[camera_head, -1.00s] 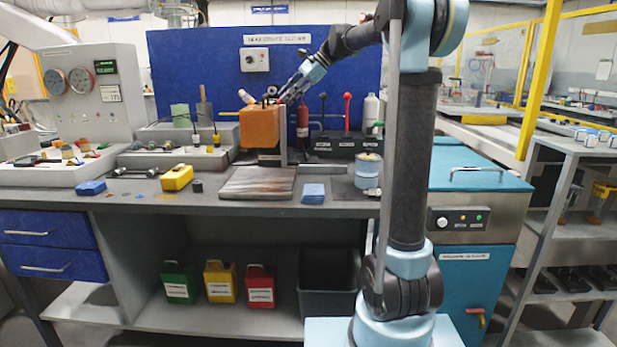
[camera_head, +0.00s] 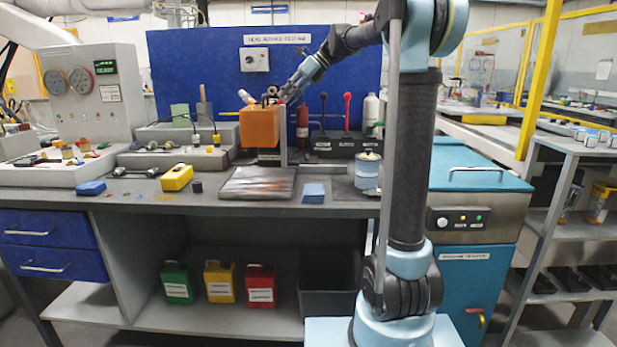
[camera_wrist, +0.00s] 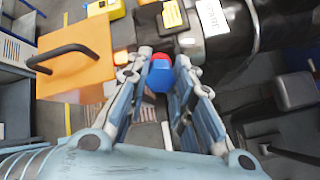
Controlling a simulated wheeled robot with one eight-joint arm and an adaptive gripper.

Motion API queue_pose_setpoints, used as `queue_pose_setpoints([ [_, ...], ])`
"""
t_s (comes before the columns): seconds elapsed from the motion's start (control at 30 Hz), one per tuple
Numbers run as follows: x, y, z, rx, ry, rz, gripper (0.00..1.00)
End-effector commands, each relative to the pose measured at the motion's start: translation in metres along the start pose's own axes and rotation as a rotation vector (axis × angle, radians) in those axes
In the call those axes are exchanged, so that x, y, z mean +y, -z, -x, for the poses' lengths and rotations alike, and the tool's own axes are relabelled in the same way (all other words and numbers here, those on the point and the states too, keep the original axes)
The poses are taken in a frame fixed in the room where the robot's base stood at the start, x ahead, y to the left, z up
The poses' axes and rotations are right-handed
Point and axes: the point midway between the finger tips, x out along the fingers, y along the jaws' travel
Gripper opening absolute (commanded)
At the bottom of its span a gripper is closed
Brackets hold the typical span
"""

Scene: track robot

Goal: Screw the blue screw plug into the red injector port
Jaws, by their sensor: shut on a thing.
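My gripper (camera_wrist: 164,60) is shut on the blue screw plug (camera_wrist: 159,80), which sits between its fingertips in the wrist view. A red part (camera_wrist: 161,57), apparently the injector port, shows right beyond the plug. The two look in line and adjoining, but I cannot tell whether the plug is threaded in. In the head view my gripper (camera_head: 281,98) is beside the top right of an orange box; plug and port are too small to make out there.
The orange box (camera_head: 260,128) with a dark handle stands close to my gripper; it is also large in the wrist view (camera_wrist: 78,72). A dark cylinder (camera_wrist: 238,30) with labels lies just beyond the fingertips. A metal plate (camera_head: 257,184) and a yellow box (camera_head: 177,178) are on the bench.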

Motion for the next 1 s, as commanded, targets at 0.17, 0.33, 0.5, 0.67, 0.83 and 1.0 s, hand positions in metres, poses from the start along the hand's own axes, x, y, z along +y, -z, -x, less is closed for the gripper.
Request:
queue_pose_setpoints([
  [0.17, 0.0005, 0.0005, -0.0005, 0.001, -0.002, -0.057, 0.00],
  [0.33, 0.0006, 0.0004, -0.0005, 0.001, -0.002, -0.057, 0.00],
  [0.5, 0.0004, 0.0002, -0.0004, 0.001, -0.001, -0.055, 0.45],
  [0.67, 0.0003, 0.0000, -0.0002, 0.000, -0.001, -0.054, 0.45],
  [0.83, 0.0002, -0.0001, -0.0001, 0.000, -0.001, -0.053, 0.38],
  [1.0, 0.0001, -0.0001, 0.0000, 0.000, 0.000, -0.053, 0.38],
])
